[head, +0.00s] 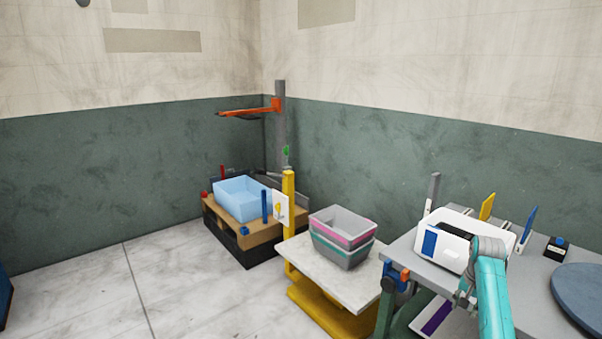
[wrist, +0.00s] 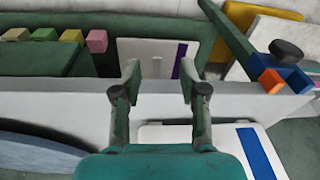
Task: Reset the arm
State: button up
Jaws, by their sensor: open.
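My gripper (wrist: 160,80) is open in the wrist view, its two fingers apart with nothing between them. It hangs over the edge of the grey table, and past the fingertips lies a white panel with a purple stripe (wrist: 150,60) at a lower level. In the head view my teal arm is bent at the right front, beside a white box-shaped device with a blue panel (head: 445,245). The device's white top with the blue stripe (wrist: 225,145) also shows low in the wrist view, partly behind my gripper.
The grey table (head: 530,285) carries a round blue-grey disc (head: 582,295) and a small dark block (head: 556,249). Left of it, stacked grey bins (head: 342,238) stand on a white-topped yellow cart (head: 300,256). A light-blue bin (head: 240,199) sits farther back. Open floor lies at left.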

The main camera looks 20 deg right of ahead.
jog(key=s+a+f+n+t+h, duration=0.1)
jog(key=s+a+f+n+t, duration=0.25)
jog(key=a+f, duration=1.5)
jog(key=s+a+f+n+t, duration=0.1)
jog(key=s+a+f, duration=0.3)
jog(key=s+a, duration=0.3)
jog(key=s+a+f+n+t, duration=0.1)
jog(key=s+a+f+t, duration=0.1)
jog(key=s+a+f, duration=0.35)
jog(key=s+a+r+n+t, duration=0.2)
jog(key=s+a+r, duration=0.35)
jog(key=s, duration=0.35)
jog(key=s+a+r+n+t, duration=0.1)
jog(key=s+a+r, duration=0.4)
jog(key=s, duration=0.5)
jog(key=s+a+r+n+t+y, duration=0.1)
jog(key=s+a+r+t, duration=0.1)
jog(key=s+r, duration=0.4)
jog(key=s+a+r+n+t+y, duration=0.1)
jog(key=s+r, duration=0.6)
jog(key=r, duration=0.7)
jog(key=a+n+t, duration=0.1)
jog(key=a, duration=0.1)
jog(key=shift+s+a+r, duration=0.15)
jog(key=shift+s+a, duration=0.05)
jog(key=shift+a, duration=0.1)
